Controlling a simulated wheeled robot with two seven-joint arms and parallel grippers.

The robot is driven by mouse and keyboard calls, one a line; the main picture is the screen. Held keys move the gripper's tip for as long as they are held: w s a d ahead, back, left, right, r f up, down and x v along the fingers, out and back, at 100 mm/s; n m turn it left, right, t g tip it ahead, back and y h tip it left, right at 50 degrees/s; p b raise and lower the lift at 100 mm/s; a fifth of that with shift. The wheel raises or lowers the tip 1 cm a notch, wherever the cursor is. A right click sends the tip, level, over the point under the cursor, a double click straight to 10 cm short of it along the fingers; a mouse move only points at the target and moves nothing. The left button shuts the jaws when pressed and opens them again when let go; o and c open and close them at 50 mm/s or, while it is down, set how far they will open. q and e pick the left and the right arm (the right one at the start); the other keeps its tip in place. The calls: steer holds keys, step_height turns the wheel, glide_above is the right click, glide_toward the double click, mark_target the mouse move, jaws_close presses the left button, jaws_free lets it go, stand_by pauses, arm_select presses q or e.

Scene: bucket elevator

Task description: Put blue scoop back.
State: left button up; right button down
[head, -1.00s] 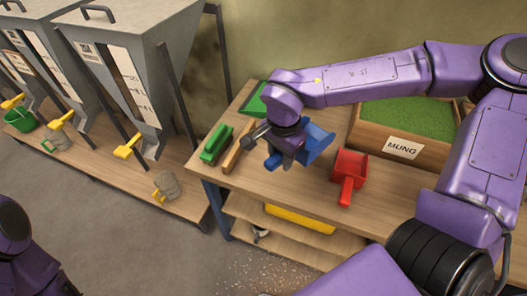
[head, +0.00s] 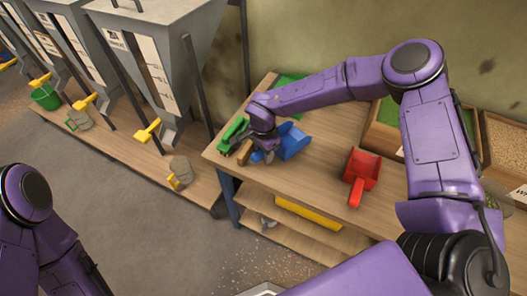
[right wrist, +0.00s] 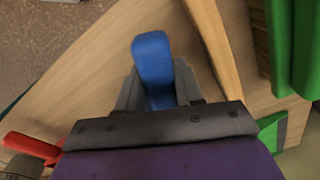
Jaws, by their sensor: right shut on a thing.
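The blue scoop (head: 293,141) is at the left part of the wooden table (head: 318,187), with its pan toward the right. My right gripper (head: 262,152) is at its handle. In the right wrist view the blue handle (right wrist: 152,62) sits between the two fingers of my right gripper (right wrist: 157,92), which are shut on it. The scoop is at or just above the tabletop; I cannot tell if it touches. My left arm shows at the lower left, but its gripper is out of view.
A green brush-like object (head: 233,131) and a wooden strip (head: 244,152) lie close left of the gripper. A red scoop (head: 361,173) lies to the right, with bare table between. Grain boxes (head: 503,142) stand at the right, grey hoppers (head: 150,60) at the left.

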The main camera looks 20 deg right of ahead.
steer(key=c, duration=0.7)
jaws_free()
steer(key=shift+f, duration=0.1)
step_height(320, 180, up, 12)
steer(key=shift+s+a+r+b, duration=0.1)
steer(key=shift+a+r+b, duration=0.1)
steer(key=shift+b, duration=0.6)
